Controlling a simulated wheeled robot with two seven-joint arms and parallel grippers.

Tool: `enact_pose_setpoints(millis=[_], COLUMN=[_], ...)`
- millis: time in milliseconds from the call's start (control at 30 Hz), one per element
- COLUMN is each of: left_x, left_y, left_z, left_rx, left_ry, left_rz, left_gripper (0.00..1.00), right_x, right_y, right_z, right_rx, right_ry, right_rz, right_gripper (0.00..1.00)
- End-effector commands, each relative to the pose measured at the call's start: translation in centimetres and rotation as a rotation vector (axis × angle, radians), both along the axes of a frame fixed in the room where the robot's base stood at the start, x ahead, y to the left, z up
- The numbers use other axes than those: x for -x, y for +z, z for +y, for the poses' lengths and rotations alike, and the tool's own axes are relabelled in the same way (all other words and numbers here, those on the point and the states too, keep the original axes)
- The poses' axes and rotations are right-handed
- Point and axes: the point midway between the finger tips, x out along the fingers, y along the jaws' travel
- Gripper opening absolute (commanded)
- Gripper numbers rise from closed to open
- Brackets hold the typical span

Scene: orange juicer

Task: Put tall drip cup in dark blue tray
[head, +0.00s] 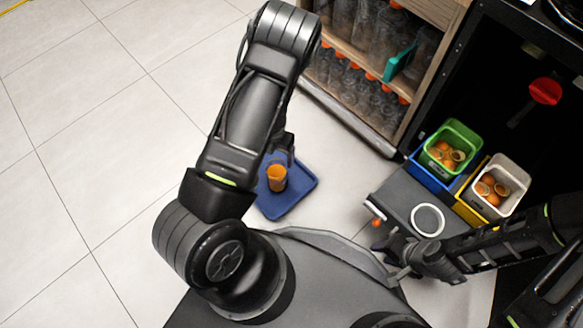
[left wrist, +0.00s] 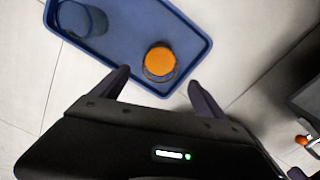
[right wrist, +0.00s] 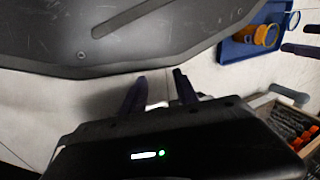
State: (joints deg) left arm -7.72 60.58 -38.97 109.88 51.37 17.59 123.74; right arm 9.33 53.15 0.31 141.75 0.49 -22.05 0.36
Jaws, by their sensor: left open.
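The dark blue tray (head: 300,193) lies on the floor area beside my left arm; it also shows in the left wrist view (left wrist: 120,48) and the right wrist view (right wrist: 235,52). An orange-filled cup (head: 277,178) stands upright in it, near one edge in the left wrist view (left wrist: 158,62). A bluish see-through cup (left wrist: 80,18) shows in the tray's corner. I cannot tell for sure which is the tall drip cup. My left gripper (left wrist: 160,78) is open and empty, its fingers apart from the orange cup. My right gripper (right wrist: 160,76) is partly open and empty.
A green bin (head: 452,135) and a white bin (head: 515,180) hold orange halves. A grey surface with a white ring (head: 427,220) is near my right gripper. A shelf with orange-capped bottles (head: 370,60) stands behind. The tiled floor at left is clear.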

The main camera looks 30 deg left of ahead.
Motion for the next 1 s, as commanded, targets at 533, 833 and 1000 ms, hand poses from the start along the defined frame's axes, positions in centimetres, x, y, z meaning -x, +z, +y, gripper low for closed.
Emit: enact_pose_setpoints(millis=[533,833,1000], left_x=[8.6,11.7,12.1], left_y=[-2.2,0.7,2.3], left_z=[-8.2,-19.7,-22.9], left_rx=[0.078,-0.02,-0.148], left_ry=[-1.307,-2.649,-2.96], left_rz=[0.021,-0.346,-0.492], left_gripper=[0.84,0.84,0.84], right_x=[0.0,0.0,0.0], right_y=[0.0,0.0,0.0], right_z=[0.0,0.0,0.0], right_rx=[0.0,0.0,0.0], right_ry=[0.0,0.0,0.0], right_rz=[0.0,0.0,0.0], right_gripper=[0.36,0.36,0.36])
